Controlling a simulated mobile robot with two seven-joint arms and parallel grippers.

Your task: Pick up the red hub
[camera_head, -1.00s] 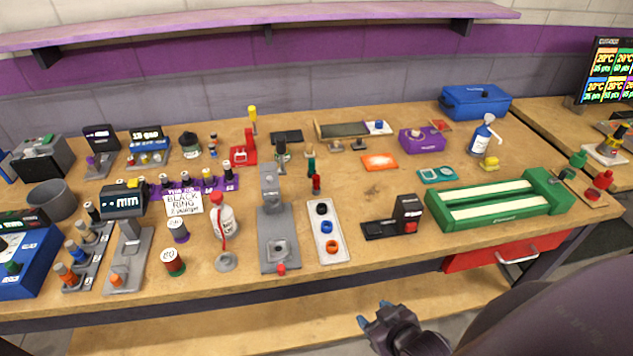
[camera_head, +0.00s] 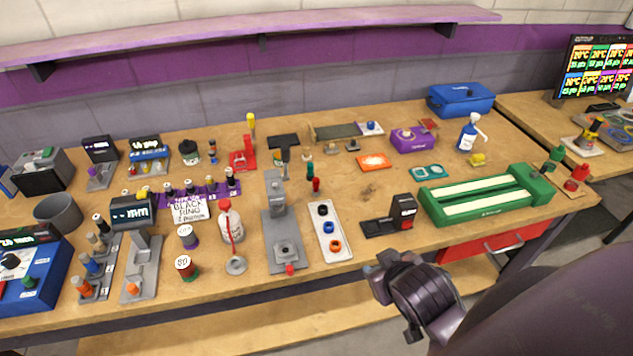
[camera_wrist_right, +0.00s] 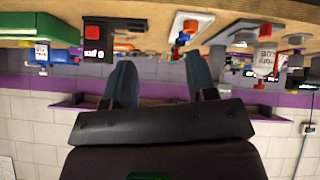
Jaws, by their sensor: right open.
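I cannot tell for sure which thing is the red hub. Small red parts in the head view are a red knob (camera_head: 290,268) at the front of the grey press (camera_head: 284,232) and a red piece (camera_head: 577,178) at the right end of the bench. A white tray (camera_head: 338,256) holds a black, a blue and an orange-red ring. My right gripper (camera_head: 376,277) is in front of the bench edge, right of the tray and apart from it. In the right wrist view its fingers (camera_wrist_right: 158,85) are spread with nothing between them. My left gripper is out of view.
A black stand with a red button (camera_head: 404,211) sits near the front edge, close to my right gripper. A green slotted track (camera_head: 490,212) lies to the right. A white bottle (camera_head: 229,220) stands left of the press. Bare wood lies behind the black stand.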

